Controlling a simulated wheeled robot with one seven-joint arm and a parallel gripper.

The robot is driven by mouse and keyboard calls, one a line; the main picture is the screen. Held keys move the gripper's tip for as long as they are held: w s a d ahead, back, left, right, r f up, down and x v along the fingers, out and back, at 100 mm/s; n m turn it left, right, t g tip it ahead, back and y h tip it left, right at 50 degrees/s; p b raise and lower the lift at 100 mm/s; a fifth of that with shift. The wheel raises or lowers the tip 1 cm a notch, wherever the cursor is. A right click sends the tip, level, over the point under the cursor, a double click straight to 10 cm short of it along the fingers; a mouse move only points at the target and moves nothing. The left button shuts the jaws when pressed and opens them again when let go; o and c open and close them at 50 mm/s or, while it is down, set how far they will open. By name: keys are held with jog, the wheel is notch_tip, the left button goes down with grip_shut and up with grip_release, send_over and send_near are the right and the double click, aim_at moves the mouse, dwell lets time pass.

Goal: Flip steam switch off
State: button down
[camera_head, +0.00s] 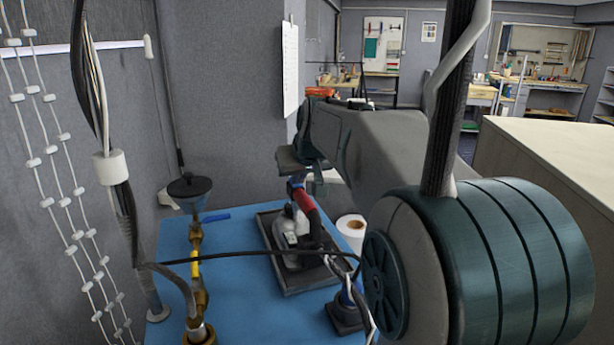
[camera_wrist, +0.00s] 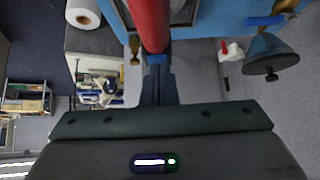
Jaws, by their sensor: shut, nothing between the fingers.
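A steam iron (camera_head: 296,232) with a grey body stands in a dark tray (camera_head: 264,228) on the blue table. Its red handle (camera_head: 305,201) rises toward my gripper (camera_head: 296,180). In the wrist view the red handle (camera_wrist: 149,22) runs up from the fingertips of my gripper (camera_wrist: 156,66). My gripper is shut with nothing between its fingers. Its tips overlap the near end of the handle in the picture; I cannot tell whether they touch it. I cannot make out a steam switch; it may be hidden behind my fingers.
A brass pipe with a yellow part (camera_head: 195,268) and a dark funnel (camera_head: 189,190) stand left of the tray. A white paper roll (camera_head: 350,230) stands right of it. A black cable (camera_head: 240,255) crosses in front. The blue table (camera_head: 235,318) has bare room at the front.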

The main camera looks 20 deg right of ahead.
jog(key=shift+a+r, duration=0.15)
jog(key=shift+r, duration=0.05)
jog(key=shift+r+p, duration=0.6)
jog(key=shift+r, duration=0.05)
jog(key=shift+r, duration=0.35)
jog(key=r+p, duration=0.3)
jog(key=r, duration=0.1)
jog(key=shift+s, duration=0.25)
jog(key=s+r+b, duration=0.2)
jog(key=s+r, duration=0.3)
jog(key=s, duration=0.3)
jog(key=shift+r, duration=0.2)
